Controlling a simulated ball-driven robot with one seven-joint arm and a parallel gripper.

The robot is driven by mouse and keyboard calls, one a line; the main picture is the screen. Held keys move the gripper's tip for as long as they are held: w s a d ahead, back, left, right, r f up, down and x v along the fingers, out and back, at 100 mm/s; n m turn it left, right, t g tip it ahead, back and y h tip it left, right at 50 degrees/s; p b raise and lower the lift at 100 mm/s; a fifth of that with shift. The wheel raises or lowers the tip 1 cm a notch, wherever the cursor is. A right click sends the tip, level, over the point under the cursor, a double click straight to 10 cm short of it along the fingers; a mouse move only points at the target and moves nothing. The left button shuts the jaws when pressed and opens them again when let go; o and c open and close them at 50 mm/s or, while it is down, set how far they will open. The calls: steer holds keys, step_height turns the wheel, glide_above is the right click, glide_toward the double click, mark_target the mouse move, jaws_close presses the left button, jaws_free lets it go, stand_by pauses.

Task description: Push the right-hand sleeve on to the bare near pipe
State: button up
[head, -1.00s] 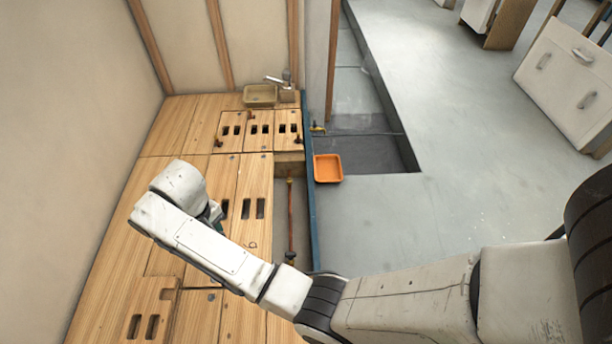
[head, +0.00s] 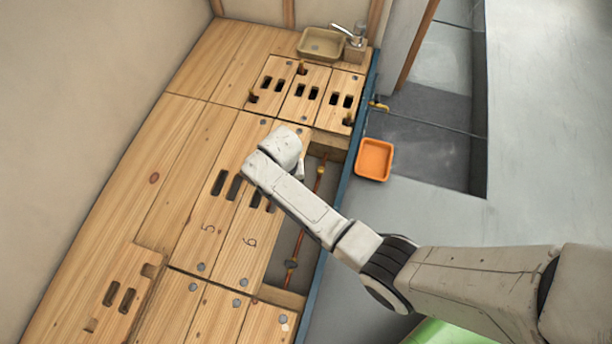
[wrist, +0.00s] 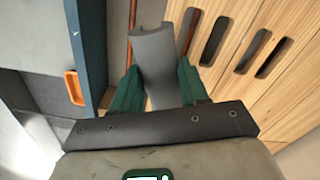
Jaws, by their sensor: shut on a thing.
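My gripper (wrist: 158,75) has green fingers and is shut on a grey sleeve (wrist: 153,52), a split foam-like tube that points away from the wrist. In the head view my arm hides the gripper and sleeve. A copper pipe (head: 307,218) runs along the open floor channel beside my wrist, with a brass-coloured fitting and a dark fitting on it. In the wrist view a reddish pipe (wrist: 190,32) shows to the right of the sleeve, and another reddish line (wrist: 131,30) to its left. Whether the sleeve touches either pipe I cannot tell.
Slotted wooden boards (head: 228,190) cover the floor left of the channel. A blue edge (head: 345,165) bounds it on the right. An orange tray (head: 374,159) lies beyond that edge.

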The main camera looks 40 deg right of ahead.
steer(key=s+f+m+b, duration=0.1)
steer(key=s+f+b, duration=0.1)
steer(key=f, duration=0.3)
steer(key=s+f+m+b, duration=0.2)
steer(key=s+f+b, duration=0.1)
steer(key=f, duration=0.3)
steer(key=s+f+m+b, duration=0.1)
steer(key=s+f+b, duration=0.1)
steer(key=f, duration=0.3)
steer(key=shift+s+d+f, duration=0.25)
steer(key=shift+d+f, duration=0.05)
steer(key=shift+r, duration=0.25)
steer(key=shift+p, duration=0.4)
steer(key=shift+f+b, duration=1.2)
steer(key=shift+f, duration=0.65)
stand_by(0.5)
steer(key=o, duration=0.8)
step_height(320, 180, up, 11)
steer(key=p, duration=0.6)
steer(key=shift+p, duration=0.35)
steer(key=shift+f, duration=0.1)
